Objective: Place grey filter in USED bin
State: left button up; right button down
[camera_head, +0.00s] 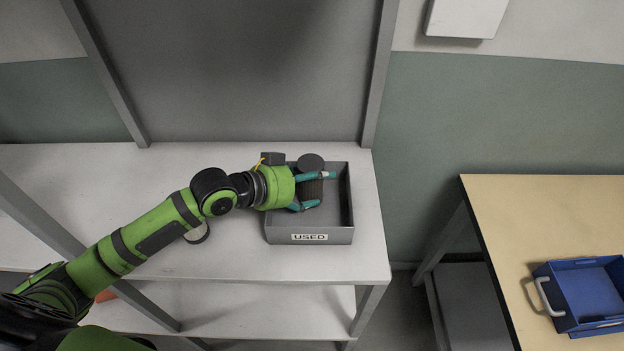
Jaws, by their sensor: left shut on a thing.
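The grey USED bin (308,238) stands on the white shelf with its label facing front. My left gripper (326,188) reaches in from the left over the bin, with its teal fingers above the bin's inside. It is shut on the grey filter (311,163), a dark grey cylinder whose round end shows near the bin's back rim. The fingers and the green gripper body hide part of the filter. I cannot tell whether the filter touches the bin floor. My right gripper is not in view.
A pale round object (197,236) lies on the shelf (240,262), partly under my arm. Shelf posts stand behind and in front. At right, a wooden table (535,215) carries a blue crate (585,290) with a grey handle.

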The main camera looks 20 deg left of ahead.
aim_at(303, 184)
pick_arm(q)
jog(key=shift+f, duration=0.1)
jog(key=o, duration=1.3)
jog(key=shift+c, duration=0.2)
jog(key=b+v, duration=0.1)
jog(key=v, duration=0.5)
jog(key=shift+s+a+b, duration=0.2)
jog(key=shift+b, duration=0.15)
jog(key=shift+s+a+r, duration=0.15)
jog(key=shift+s+r, duration=0.15)
jog(key=shift+r, duration=0.2)
